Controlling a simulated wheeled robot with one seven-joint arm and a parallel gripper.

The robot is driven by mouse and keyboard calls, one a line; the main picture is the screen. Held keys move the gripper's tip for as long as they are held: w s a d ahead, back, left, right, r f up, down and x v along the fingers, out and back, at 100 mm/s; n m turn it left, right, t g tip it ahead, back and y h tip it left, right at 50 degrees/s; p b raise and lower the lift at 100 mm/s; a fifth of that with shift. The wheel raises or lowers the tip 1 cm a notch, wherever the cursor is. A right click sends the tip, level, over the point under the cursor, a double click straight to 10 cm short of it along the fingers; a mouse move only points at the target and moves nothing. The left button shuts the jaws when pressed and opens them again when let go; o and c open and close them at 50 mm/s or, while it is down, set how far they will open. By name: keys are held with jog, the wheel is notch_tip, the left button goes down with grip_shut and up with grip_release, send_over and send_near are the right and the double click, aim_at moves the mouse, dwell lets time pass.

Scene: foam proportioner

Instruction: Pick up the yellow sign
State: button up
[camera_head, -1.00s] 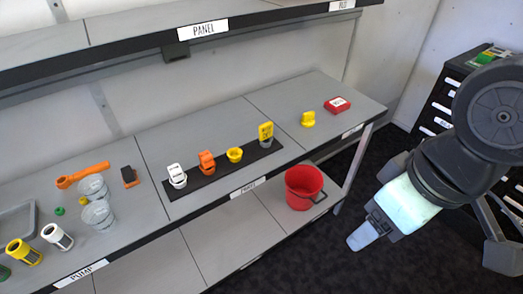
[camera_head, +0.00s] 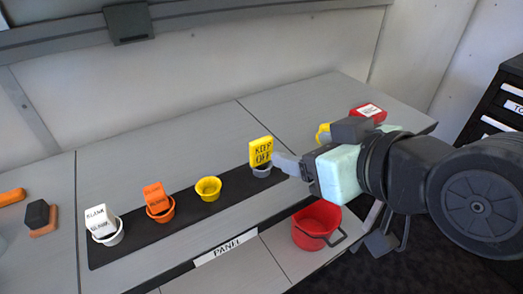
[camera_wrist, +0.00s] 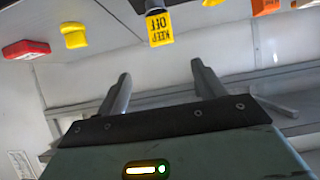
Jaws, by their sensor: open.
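The yellow sign (camera_head: 260,151) reads "KEEP OFF" and stands upright in a grey cup (camera_head: 262,172) at the right end of a black strip. In the wrist view the sign (camera_wrist: 159,28) appears upside down, beyond the fingertips and near the top. My gripper (camera_head: 287,166) is beside the sign, just to its right in the head view. In the wrist view my gripper (camera_wrist: 160,75) is open, with nothing between its two fingers. Whether a finger touches the sign cannot be told.
The black strip (camera_head: 226,190) also holds a yellow cup (camera_head: 208,189), an orange sign (camera_head: 155,197) and a white sign (camera_head: 102,221) in cups. A red box (camera_head: 368,112) and a yellow object (camera_head: 323,133) lie behind my gripper. A red bucket (camera_head: 316,226) is below.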

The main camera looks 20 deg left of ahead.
aim_at(264, 144)
jog(key=p+x, duration=0.8)
jog(key=x, duration=0.2)
jog(key=shift+w+a+f+p, duration=0.2)
jog(key=shift+f+p, duration=0.1)
jog(key=shift+p, duration=0.1)
jog(key=shift+s+p+x, duration=0.2)
jog(key=shift+p+x, duration=0.55)
jog(key=shift+x, duration=1.95)
jog(key=shift+a+f, duration=0.1)
jog(key=shift+f, duration=0.05)
jog(key=c, duration=1.1)
